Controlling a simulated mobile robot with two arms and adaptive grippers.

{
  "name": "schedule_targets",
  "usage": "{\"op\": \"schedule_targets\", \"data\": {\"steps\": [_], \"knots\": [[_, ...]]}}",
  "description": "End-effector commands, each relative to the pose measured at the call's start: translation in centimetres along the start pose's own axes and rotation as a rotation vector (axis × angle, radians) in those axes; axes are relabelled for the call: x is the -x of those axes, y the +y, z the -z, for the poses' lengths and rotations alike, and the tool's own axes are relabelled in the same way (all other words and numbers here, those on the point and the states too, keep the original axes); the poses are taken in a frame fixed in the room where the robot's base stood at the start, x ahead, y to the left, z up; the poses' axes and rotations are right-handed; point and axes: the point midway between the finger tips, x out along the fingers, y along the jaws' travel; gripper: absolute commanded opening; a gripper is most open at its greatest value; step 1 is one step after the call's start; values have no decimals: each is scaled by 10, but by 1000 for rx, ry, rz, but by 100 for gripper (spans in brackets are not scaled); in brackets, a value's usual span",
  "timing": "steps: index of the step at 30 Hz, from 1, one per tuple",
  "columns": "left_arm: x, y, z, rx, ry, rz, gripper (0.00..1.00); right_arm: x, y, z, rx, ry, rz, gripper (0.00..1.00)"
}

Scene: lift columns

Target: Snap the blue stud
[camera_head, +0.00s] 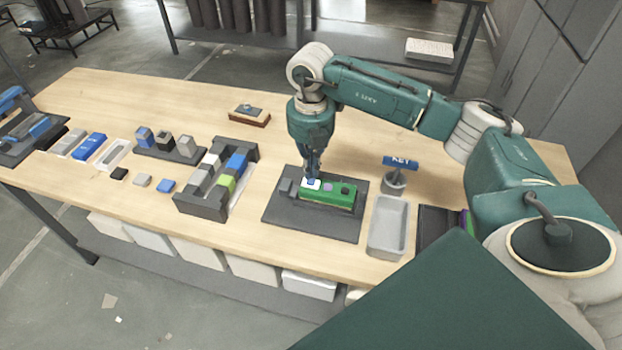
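My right gripper (312,176) points straight down over the left end of a green block (328,194) on a dark grey base plate (290,215). Its fingers are close together around a small blue piece, the blue stud (311,182), which is mostly hidden by them. The stud is at a white patch on the green block; whether it touches the patch or hangs just above is not clear. A purple round spot and a dark spot lie to the right on the green block. My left gripper is not in view.
A grey tray (388,229) and a cup with a blue KEY sign (400,162) stand right of the plate. A dark rack with coloured blocks (187,201) stands left. A small brown-based block (249,117) lies behind. The table's back middle is clear.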

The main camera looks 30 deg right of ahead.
Motion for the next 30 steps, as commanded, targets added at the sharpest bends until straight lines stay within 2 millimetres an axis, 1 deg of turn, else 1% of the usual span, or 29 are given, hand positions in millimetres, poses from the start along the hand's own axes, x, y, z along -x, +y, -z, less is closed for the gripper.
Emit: {"op": "schedule_targets", "data": {"steps": [5, 24, 30], "knots": [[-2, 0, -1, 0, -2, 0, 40, -2, 0, 0, 0, 0, 0, 0], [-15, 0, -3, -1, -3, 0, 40, -22, 0, 0, 0, 0, 1, 0], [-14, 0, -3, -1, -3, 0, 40, -20, 0, 0, 0, 0, 1, 0]]}}
